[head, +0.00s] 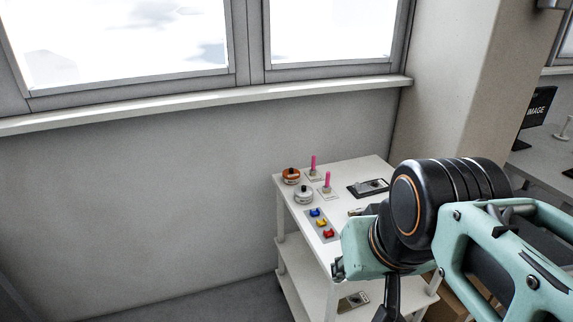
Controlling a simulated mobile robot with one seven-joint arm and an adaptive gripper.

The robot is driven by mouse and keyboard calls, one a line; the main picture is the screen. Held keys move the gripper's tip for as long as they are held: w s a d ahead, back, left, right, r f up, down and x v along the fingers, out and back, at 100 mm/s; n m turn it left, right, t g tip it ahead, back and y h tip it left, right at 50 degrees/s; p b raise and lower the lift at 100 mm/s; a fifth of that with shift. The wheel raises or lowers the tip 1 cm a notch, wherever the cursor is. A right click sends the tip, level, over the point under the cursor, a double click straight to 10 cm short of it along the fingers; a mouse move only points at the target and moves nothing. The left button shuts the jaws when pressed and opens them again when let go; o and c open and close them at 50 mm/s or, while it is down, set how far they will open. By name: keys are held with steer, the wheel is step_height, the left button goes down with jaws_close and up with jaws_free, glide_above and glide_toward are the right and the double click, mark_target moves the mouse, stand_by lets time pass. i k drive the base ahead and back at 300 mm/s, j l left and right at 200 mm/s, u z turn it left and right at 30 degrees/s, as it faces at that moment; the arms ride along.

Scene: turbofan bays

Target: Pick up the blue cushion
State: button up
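A small blue piece (315,212), the only thing here that could be the blue cushion, sits on a grey strip (334,238) on the white cart's top. It is too small to make out its shape. A yellow piece (321,222) and a red piece (328,233) sit in line with it on the same strip. My teal and black arm comes in from the right over the cart. Part of my gripper (388,300) shows dark at the bottom edge, to the right of and apart from the blue piece. Its fingertips are not clear, so its opening cannot be told.
The white cart (376,169) also carries an orange-topped round pot (291,177), a white round pot (303,195), two upright pink sticks (313,165) and a dark-framed plate (368,188). A wall with windows stands behind. Floor left of the cart is clear.

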mark_target(316, 213)
steer(key=j+z, duration=0.15)
steer(key=j, duration=0.6)
steer(key=i+j+z, duration=0.15)
steer(key=j, duration=0.25)
steer(key=i+j+z, duration=0.15)
steer(key=j, duration=0.2)
steer(key=i+j+z, duration=0.15)
steer(key=j, duration=0.2)
steer(key=i+j+z, duration=0.15)
steer(key=j, duration=0.2)
steer(key=i+j+z, duration=0.4)
steer(key=i+j, duration=0.2)
steer(key=i+l+z, duration=0.1)
steer(key=i+l, duration=0.25)
steer(key=i+j+z, duration=0.1)
steer(key=i+j, duration=0.15)
steer(key=j, duration=0.15)
